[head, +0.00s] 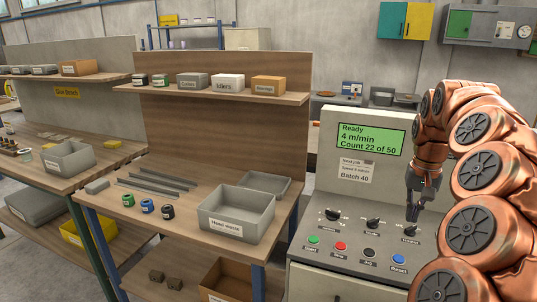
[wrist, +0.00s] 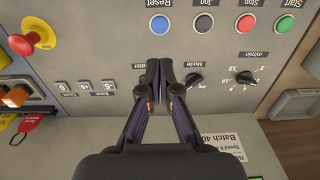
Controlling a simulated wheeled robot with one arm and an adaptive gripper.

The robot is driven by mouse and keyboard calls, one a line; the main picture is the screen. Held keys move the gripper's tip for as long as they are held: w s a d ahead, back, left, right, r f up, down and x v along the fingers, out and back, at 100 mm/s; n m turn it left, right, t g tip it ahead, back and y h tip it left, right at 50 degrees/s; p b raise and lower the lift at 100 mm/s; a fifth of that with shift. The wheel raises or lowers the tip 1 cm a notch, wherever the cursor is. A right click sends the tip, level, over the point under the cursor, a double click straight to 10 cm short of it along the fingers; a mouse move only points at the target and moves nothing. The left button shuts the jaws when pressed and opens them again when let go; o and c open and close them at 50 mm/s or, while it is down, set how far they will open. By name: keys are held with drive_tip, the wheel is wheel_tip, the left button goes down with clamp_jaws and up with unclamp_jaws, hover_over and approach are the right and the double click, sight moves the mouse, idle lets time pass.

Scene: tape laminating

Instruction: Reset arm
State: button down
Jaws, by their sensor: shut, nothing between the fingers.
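A grey control console (head: 335,235) stands at the right in the head view, with a green display (head: 371,139) reading "Ready, 4 m/min, Count 22 of 50". My gripper (head: 412,222) is over the right knob of its panel, fingers pointing down. In the wrist view my gripper (wrist: 159,72) is shut and empty, and hides that knob. I cannot tell whether it touches the knob. The Mode knob (wrist: 195,79) and the m/min knob (wrist: 246,78) are beside it. The blue Reset button (wrist: 159,24) is just beyond the fingertips.
Black Jog (wrist: 204,23), red Stop (wrist: 247,24) and green Start (wrist: 285,25) buttons line the panel. A red mushroom button (wrist: 22,43) stands up at the left in the wrist view. A wooden bench (head: 180,240) with a grey bin (head: 237,212) is left of the console.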

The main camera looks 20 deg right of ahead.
drive_tip(key=s+a+r+n+p, duration=0.1)
drive_tip(key=s+a+n, duration=0.15)
drive_tip(key=a, duration=0.75)
drive_tip(key=s+a+n+p, duration=0.1)
drive_tip(key=a+n, duration=0.2)
drive_tip(key=a, duration=0.8)
drive_tip(key=s+a+f, duration=0.2)
drive_tip(key=s+a, duration=0.2)
drive_tip(key=s, duration=0.3)
drive_tip(key=s+a+f+n+g, duration=0.1)
drive_tip(key=s+a+f, duration=0.2)
drive_tip(key=s, duration=0.3)
drive_tip(key=s+a+f+n+g+p, duration=0.1)
drive_tip(key=s+a+f, duration=0.2)
drive_tip(key=s, duration=0.4)
drive_tip(key=shift+s+a, duration=0.3)
drive_tip(key=shift+a, duration=0.6)
drive_tip(key=shift+s, duration=0.15)
